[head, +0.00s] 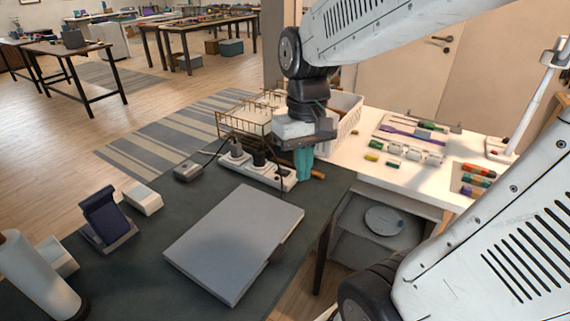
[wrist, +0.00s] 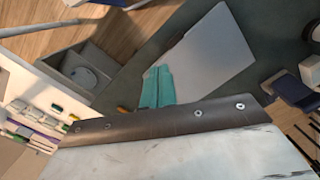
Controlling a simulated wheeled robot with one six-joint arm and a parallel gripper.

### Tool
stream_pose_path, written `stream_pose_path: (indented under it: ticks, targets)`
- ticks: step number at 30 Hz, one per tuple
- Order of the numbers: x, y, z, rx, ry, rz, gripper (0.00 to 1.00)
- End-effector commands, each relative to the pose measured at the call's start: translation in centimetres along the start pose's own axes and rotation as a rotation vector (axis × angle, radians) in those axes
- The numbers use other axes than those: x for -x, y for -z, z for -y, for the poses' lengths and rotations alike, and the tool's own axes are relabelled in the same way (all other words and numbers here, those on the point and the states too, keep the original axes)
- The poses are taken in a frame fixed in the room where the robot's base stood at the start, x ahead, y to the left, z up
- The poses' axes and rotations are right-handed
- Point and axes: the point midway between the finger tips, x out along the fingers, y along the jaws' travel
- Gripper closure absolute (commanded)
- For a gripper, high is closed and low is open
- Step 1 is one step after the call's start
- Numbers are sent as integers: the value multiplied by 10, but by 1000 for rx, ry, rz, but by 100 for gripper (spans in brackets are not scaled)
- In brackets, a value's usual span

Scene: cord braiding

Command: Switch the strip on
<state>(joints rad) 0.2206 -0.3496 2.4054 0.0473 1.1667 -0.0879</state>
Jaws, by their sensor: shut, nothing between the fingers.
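The power strip (head: 268,172) is white and lies near the far edge of the dark table. Whether the fingertips touch the strip cannot be told. In the wrist view the teal fingers (wrist: 157,87) are side by side over the table, and the strip is hidden behind the gripper body.
A closed grey laptop (head: 235,240) lies in front of the strip. A small grey box (head: 187,171) on a cord lies to its left. A wire rack (head: 244,127) and a white basket (head: 346,122) stand behind. A white worktop (head: 372,172) with small parts is at right.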

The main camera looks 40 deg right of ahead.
Motion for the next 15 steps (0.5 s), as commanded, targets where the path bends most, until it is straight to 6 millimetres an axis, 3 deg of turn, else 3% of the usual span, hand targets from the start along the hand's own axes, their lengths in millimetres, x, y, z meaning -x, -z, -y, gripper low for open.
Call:
stream_pose_path:
  ticks: [8,15]
  targets:
    - [-24,93,-42,51,64,-2,100]
    - [-56,179,-92,177,96,-80,100]
